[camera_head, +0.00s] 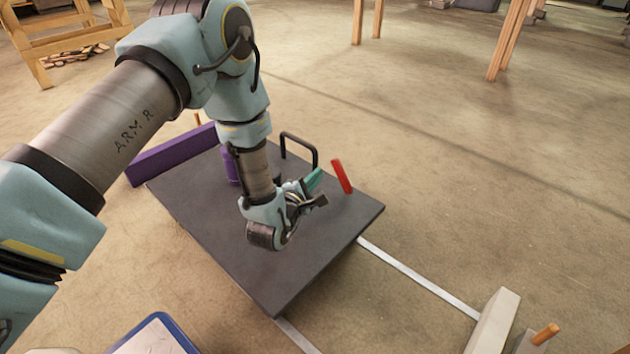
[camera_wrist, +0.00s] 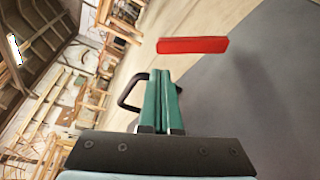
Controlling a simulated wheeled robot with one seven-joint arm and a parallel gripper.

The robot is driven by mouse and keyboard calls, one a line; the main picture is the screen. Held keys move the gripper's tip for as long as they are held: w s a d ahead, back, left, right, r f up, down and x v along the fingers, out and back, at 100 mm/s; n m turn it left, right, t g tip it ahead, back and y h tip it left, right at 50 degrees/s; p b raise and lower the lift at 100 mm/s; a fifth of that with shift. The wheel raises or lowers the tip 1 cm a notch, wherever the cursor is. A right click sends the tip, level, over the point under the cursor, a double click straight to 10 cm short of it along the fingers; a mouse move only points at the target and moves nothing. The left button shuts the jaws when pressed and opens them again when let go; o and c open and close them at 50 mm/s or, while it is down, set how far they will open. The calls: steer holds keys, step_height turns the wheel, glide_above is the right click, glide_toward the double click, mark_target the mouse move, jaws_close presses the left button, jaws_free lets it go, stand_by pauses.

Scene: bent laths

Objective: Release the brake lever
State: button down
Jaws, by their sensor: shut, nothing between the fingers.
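The red brake lever (camera_head: 341,176) stands tilted near the far right side of a dark platform (camera_head: 280,270). In the wrist view the red lever (camera_wrist: 193,45) lies level across the picture, beyond and slightly right of the fingertips. My gripper (camera_head: 314,180) is over the platform, to the left of the lever, with its green fingers pointing toward it. In the wrist view my gripper (camera_wrist: 160,75) has both green fingers pressed together with nothing between them. A gap shows between the fingertips and the lever. The lever's base is not clearly visible.
A black bar handle (camera_head: 300,140) rises from the platform behind my gripper. A purple cylinder (camera_head: 231,167) stands partly hidden behind my arm, and a purple beam (camera_head: 165,160) runs along the left edge. Pale rails (camera_head: 420,279) lead to a block (camera_head: 492,322) at lower right.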

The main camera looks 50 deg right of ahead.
mark_target(342, 177)
steer(key=b+x, duration=0.2)
steer(key=x, duration=0.3)
steer(key=shift+d+f, duration=0.2)
steer(key=shift+d, duration=0.05)
steer(key=shift+w+d, duration=0.25)
steer(key=shift+d, duration=0.2)
steer(key=shift+s+r, duration=0.1)
steer(key=shift+r, duration=0.1)
